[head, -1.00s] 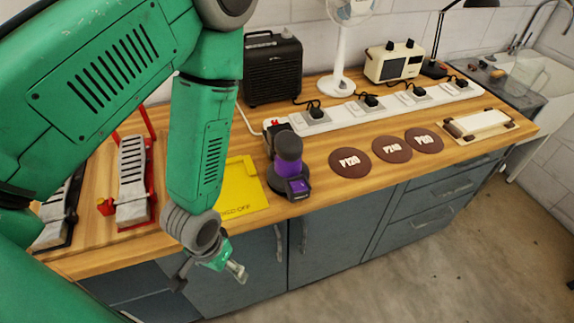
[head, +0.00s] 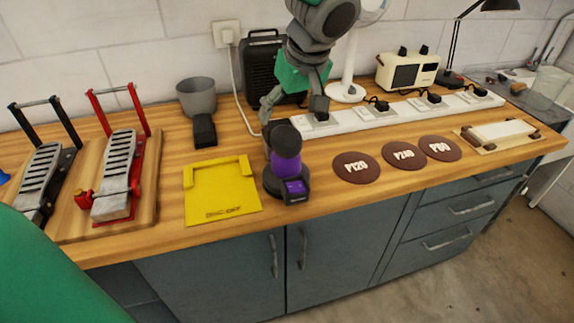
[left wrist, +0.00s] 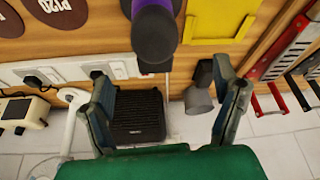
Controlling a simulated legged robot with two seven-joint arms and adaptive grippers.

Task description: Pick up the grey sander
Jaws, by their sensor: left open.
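A sander with a purple body and dark grey top (head: 287,150) stands upright on the wooden bench, right of the yellow plate. It also shows at the top of the left wrist view (left wrist: 155,32). I see no plainly all-grey sander. My left gripper (head: 293,108) is open and empty, pointing down just behind the sander, with its fingers spread apart. In the left wrist view my fingers (left wrist: 162,78) are wide apart, with the sander's top beyond their tips. A grey cup-like thing with a black block (head: 197,97) stands at the back left. My right gripper is not in view.
A yellow plate (head: 222,206) lies left of the sander; brown discs (head: 356,167) lie right. A white power strip (head: 385,113) runs behind. A black heater (head: 262,68) and a white fan (head: 347,92) stand at the back.

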